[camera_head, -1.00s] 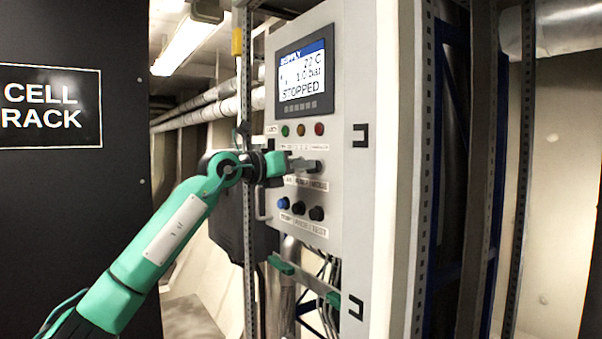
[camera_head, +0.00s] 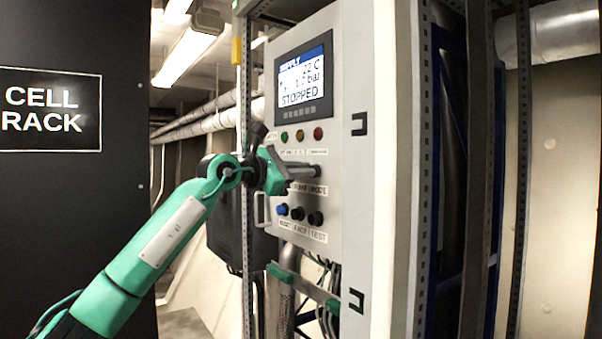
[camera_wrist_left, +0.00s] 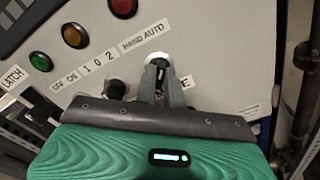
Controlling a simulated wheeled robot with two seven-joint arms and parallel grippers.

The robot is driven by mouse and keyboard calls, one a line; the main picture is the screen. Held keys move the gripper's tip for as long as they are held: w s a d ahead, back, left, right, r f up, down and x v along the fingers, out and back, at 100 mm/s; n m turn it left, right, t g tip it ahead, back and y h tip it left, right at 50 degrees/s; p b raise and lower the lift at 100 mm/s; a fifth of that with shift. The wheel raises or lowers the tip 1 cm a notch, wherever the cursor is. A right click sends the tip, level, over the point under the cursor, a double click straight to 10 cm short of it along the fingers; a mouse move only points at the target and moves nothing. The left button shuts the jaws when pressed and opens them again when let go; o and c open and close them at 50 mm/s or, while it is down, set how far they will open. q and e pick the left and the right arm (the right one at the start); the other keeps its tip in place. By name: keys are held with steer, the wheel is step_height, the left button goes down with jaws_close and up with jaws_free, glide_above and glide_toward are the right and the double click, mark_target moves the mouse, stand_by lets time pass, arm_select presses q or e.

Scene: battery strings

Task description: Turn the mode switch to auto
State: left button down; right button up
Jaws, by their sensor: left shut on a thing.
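The mode switch (camera_wrist_left: 157,60) sits on the grey control panel (camera_head: 335,240) under the "HAND AUTO" label (camera_wrist_left: 143,35) in the left wrist view. My left gripper (camera_wrist_left: 161,82) is shut on it, with one grey finger on each side of the knob. The fingers cover most of the knob, so I cannot tell which way it points. In the head view my left gripper (camera_head: 297,173) reaches the panel from the left, beside the "PUMP MODE" labels. My right gripper does not show.
A black knob (camera_wrist_left: 115,88) stands just left of the fingers. Green, amber and red lamps (camera_head: 318,134) are above, and push buttons (camera_head: 316,218) below. The display (camera_head: 303,82) reads "STOPPED". A metal handle (camera_head: 262,210) sticks out at the panel's left edge.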

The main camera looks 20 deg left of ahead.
arm_select(q)
steer(key=shift+m, duration=0.7)
steer(key=c, duration=1.5)
jaws_free()
steer(key=b+v, duration=0.5)
steer(key=v, duration=0.8)
steer(key=shift+s+a, duration=0.2)
steer(key=shift+s, duration=0.1)
